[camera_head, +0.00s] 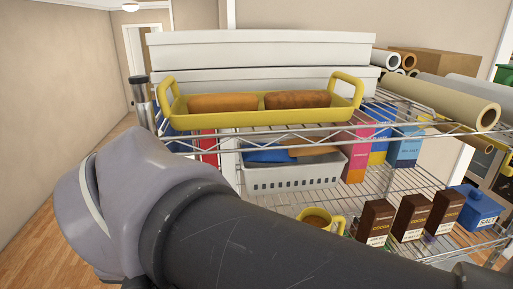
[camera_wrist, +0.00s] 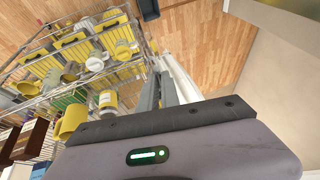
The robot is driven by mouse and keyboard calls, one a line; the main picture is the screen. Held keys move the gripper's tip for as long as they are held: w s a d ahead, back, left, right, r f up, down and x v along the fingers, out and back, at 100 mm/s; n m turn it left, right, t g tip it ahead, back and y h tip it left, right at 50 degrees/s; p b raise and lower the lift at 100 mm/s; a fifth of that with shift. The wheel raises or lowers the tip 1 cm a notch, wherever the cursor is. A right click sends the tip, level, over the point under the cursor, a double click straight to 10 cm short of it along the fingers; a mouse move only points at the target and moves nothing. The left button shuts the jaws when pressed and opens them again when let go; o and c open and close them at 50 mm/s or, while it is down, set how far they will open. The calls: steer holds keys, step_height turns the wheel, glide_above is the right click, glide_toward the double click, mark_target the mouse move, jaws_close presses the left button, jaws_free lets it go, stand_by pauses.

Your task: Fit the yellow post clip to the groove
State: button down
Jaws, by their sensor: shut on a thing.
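My gripper (camera_wrist: 168,82) shows in the wrist view, its grey fingers reaching up and away from the dark palm. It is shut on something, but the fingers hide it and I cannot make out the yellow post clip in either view. In the head view my arm crosses the foreground and the gripper itself is out of sight. A grey metal rack post (camera_head: 142,98) with a dark top stands at the rack's left corner, just beyond the arm. I cannot make out a groove on it. In the wrist view the fingers are beside the rack's corner; contact cannot be told.
The wire rack (camera_head: 290,136) holds a yellow tray (camera_head: 262,116) with two brown rolls, white boxes (camera_head: 262,48), a grey basket (camera_head: 295,175) and cocoa boxes (camera_head: 412,217). Yellow mugs (camera_wrist: 72,122) crowd its shelves near my gripper. The wooden floor left of the rack is clear.

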steer(key=shift+w+a, duration=0.25)
steer(key=shift+w, duration=0.7)
steer(key=c, duration=1.5)
jaws_free()
steer(key=p+v, duration=0.7)
steer(key=v, duration=0.5)
steer(key=shift+p, duration=0.35)
steer(key=shift+d, duration=0.1)
